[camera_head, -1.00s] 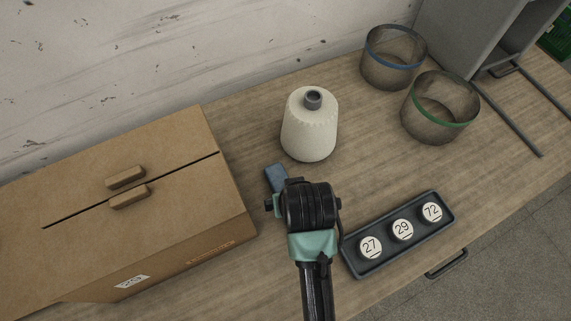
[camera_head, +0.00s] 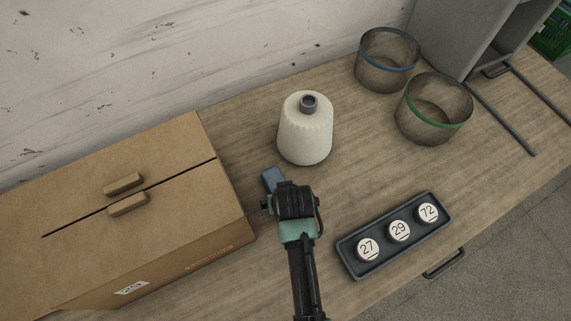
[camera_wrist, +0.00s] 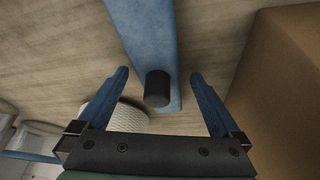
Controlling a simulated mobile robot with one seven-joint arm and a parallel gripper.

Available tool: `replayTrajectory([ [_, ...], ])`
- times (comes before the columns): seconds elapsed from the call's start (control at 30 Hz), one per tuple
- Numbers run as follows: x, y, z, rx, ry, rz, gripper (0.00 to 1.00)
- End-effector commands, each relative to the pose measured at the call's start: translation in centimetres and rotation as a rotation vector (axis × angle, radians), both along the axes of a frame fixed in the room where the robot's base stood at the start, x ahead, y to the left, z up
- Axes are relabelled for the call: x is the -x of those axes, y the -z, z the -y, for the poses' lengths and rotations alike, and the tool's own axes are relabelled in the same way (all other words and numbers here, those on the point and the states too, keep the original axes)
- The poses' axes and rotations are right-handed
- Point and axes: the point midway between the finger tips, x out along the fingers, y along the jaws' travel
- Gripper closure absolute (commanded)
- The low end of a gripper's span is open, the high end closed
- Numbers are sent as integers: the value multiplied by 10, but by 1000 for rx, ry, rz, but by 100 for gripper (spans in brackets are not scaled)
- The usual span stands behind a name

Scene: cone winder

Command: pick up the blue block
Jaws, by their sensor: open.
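The blue block (camera_head: 272,178) lies on the table between the cardboard box and the yarn cone, partly hidden by my wrist in the head view. In the wrist view the block (camera_wrist: 146,35) is long and flat and runs from the top edge down between my fingers. A short black cylinder (camera_wrist: 157,88) shows against its lower end. My gripper (camera_wrist: 158,77) is open, with one blue finger on each side of the block's end and a visible gap on both sides. Its fingertips are hidden in the head view. I cannot tell the height left to the block.
A large cardboard box (camera_head: 190,215) stands close on the left. A white yarn cone (camera_head: 305,135) stands just behind. A dark tray (camera_head: 350,262) with several numbered discs lies to the right. Two mesh bins (camera_head: 390,80) (camera_head: 408,125) stand at the back right.

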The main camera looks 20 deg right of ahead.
Motion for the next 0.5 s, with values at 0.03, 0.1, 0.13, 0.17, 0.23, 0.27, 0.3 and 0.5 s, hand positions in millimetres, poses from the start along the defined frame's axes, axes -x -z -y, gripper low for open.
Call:
replayTrajectory([
  [0.03,0,0,0,0,0,0,0],
  [0.1,0,0,0,0,0,1,0],
  [0.13,0,0,0,0,0,1,0],
  [0.17,0,0,0,0,0,1,0],
  [0.23,0,0,0,0,0,0,9],
  [0.27,0,0,0,0,0,0,14],
  [0.3,0,0,0,0,0,0,22],
  [0.5,0,0,0,0,0,0,58],
])
